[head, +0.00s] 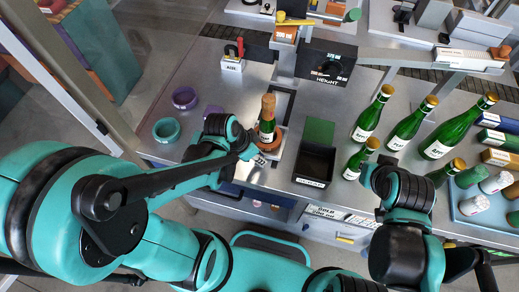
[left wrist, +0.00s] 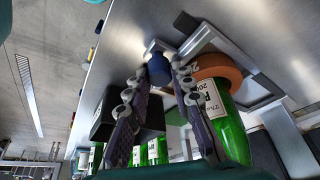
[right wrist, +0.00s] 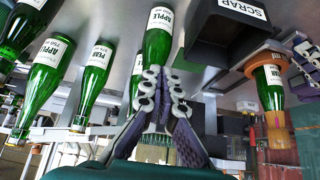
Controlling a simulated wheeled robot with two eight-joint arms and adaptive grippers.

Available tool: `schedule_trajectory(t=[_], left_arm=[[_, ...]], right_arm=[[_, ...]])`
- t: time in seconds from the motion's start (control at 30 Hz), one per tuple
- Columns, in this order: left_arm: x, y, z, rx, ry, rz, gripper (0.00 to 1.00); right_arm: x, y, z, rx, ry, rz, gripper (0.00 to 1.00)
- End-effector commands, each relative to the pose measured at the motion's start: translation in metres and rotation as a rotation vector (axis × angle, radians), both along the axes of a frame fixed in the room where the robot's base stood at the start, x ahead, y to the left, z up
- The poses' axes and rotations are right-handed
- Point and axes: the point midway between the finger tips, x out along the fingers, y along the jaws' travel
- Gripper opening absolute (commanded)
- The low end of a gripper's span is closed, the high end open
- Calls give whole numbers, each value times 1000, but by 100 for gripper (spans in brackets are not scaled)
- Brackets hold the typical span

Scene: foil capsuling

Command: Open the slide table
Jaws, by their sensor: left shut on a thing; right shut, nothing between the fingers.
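A slide table (head: 252,172), a pale plate, carries an orange ring seat with a foil-topped green bottle (head: 267,128) standing upright in it. In the left wrist view, the orange ring (left wrist: 216,69) and the bottle (left wrist: 228,130) appear upside down. My left gripper (head: 252,150) is beside the bottle, at the slide table's left side. Its fingers close around a small blue knob (left wrist: 158,70) near the ring. My right gripper (head: 370,178) is shut and empty close to a green bottle (head: 358,160); in the right wrist view this bottle (right wrist: 157,50) is just beyond the fingertips.
A black scrap bin (head: 314,165) stands right of the slide table. Several green bottles stand on the right, including one (head: 407,127) behind my right gripper. A height gauge box (head: 328,65) is behind. Teal (head: 166,130) and purple (head: 185,98) rings lie left.

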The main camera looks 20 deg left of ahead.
Motion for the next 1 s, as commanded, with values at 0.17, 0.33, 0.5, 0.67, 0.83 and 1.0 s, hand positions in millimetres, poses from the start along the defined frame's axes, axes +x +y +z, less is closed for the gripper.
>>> schedule_trajectory(t=[0.17, 0.33, 0.5, 0.67, 0.83, 1.0], left_arm=[[0, 0, 0, 1, -1, 0, 0], [0, 0, 0, 1, -1, 0, 0], [0, 0, 0, 0, -1, 0, 44], [0, 0, 0, 0, -1, 0, 44], [-1, 1, 3, 0, -1, 1, 44], [-5, 6, 18, 0, -1, 3, 44]], right_arm=[[0, 0, 0, 0, 0, 0, 0], [0, 0, 0, 0, 0, 0, 0], [0, 0, 0, 0, 0, 0, 0], [0, 0, 0, 0, 0, 0, 0], [0, 0, 0, 0, 0, 0, 0], [0, 0, 0, 0, 0, 0, 0]])
